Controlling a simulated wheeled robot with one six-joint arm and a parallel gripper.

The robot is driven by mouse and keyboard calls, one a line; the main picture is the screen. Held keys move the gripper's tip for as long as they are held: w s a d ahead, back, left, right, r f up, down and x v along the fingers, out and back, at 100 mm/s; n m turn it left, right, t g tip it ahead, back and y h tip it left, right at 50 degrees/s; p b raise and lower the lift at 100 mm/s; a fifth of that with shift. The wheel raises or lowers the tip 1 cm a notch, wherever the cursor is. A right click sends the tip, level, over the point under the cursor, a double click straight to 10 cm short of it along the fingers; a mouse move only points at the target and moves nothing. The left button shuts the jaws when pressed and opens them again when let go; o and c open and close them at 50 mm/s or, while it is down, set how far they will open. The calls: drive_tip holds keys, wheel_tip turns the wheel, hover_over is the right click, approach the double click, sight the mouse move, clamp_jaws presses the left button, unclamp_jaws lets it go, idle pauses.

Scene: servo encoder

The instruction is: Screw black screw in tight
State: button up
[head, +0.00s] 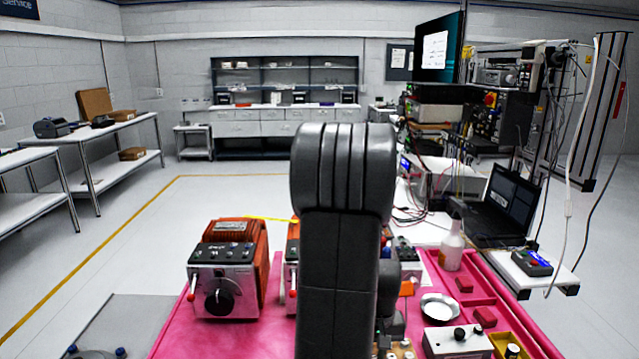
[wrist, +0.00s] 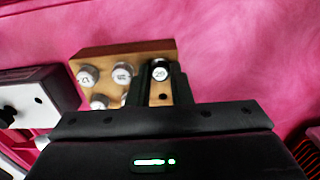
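A wooden block (wrist: 90,62) lies on the pink mat in the wrist view and carries several silver-topped pieces with dark markings. A black screw with a pale numbered top (wrist: 160,72) stands near the block's right end. My gripper (wrist: 163,76) has one dark finger on each side of this screw. There is a gap between the fingers, with wood and a dark hole showing below the screw. I cannot tell whether the fingers press on it. In the head view my arm hides the gripper and the screw.
On the pink mat (head: 240,338) stand an orange-and-silver device (head: 225,280), a metal bowl (head: 440,308), a spray bottle (head: 452,247) and a white box with black knobs (head: 458,342). A laptop (head: 505,205) stands at the right. The mat's front left is clear.

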drive_tip(key=shift+r+p, duration=2)
drive_tip(key=shift+r, duration=0.6)
